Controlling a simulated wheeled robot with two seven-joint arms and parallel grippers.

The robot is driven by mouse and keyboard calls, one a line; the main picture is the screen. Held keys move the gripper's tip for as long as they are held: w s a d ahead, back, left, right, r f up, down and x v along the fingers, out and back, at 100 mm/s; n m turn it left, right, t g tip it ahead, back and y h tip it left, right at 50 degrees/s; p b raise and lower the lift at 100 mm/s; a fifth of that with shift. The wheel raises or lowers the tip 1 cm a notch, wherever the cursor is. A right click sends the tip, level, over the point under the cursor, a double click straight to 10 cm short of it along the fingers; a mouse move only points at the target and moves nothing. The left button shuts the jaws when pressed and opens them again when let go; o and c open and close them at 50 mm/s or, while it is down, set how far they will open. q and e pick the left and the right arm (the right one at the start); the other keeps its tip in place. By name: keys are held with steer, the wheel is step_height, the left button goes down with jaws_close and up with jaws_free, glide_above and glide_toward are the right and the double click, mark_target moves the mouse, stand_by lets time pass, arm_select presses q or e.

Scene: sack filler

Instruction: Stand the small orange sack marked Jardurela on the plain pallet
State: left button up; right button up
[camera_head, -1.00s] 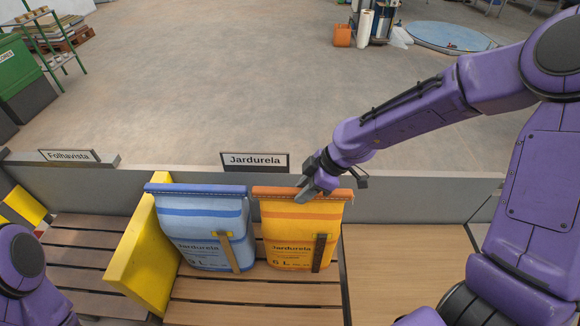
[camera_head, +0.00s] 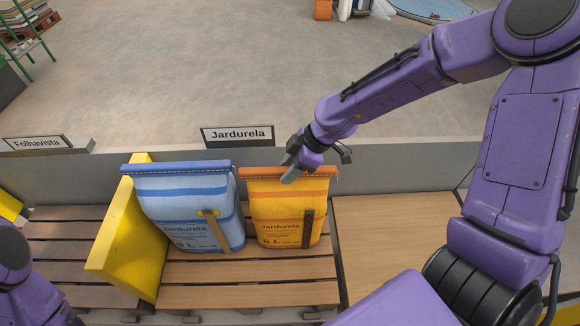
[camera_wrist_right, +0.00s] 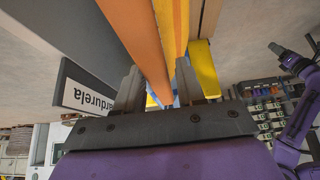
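The small orange sack marked Jardurela (camera_head: 288,212), with 6 L on its front, stands upright on a slatted wooden pallet (camera_head: 250,296). A larger blue sack marked Jardurela (camera_head: 188,205) stands to its left. My right gripper (camera_head: 316,164) is over the orange sack's top edge. In the right wrist view its fingers (camera_wrist_right: 157,80) are spread, with the orange top edge (camera_wrist_right: 150,50) between them; I see no clear grip. Part of my left arm shows at bottom left in the head view. At right in the wrist view, its hand (camera_wrist_right: 290,52) is small and unclear.
A yellow board (camera_head: 128,243) leans left of the blue sack. Another slatted pallet (camera_head: 65,250) lies further left. A low grey wall with the Jardurela sign (camera_head: 237,135) and Folhavista sign (camera_head: 37,143) runs behind. A bare wooden surface (camera_head: 385,245) lies to the right.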

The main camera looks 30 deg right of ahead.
steer(key=shift+o, duration=1)
steer(key=shift+d+r, duration=0.2)
steer(key=shift+r, duration=0.1)
steer(key=v, duration=0.6)
steer(key=shift+a+r+b, duration=0.1)
steer(key=shift+r+b, duration=0.05)
steer(key=shift+b, duration=0.15)
steer(key=p+v, duration=0.3)
steer(key=shift+s+a+r, duration=0.1)
steer(key=shift+s+r, duration=0.05)
steer(key=shift+r, duration=0.15)
steer(key=shift+d+p, duration=0.25)
steer(key=shift+p, duration=0.05)
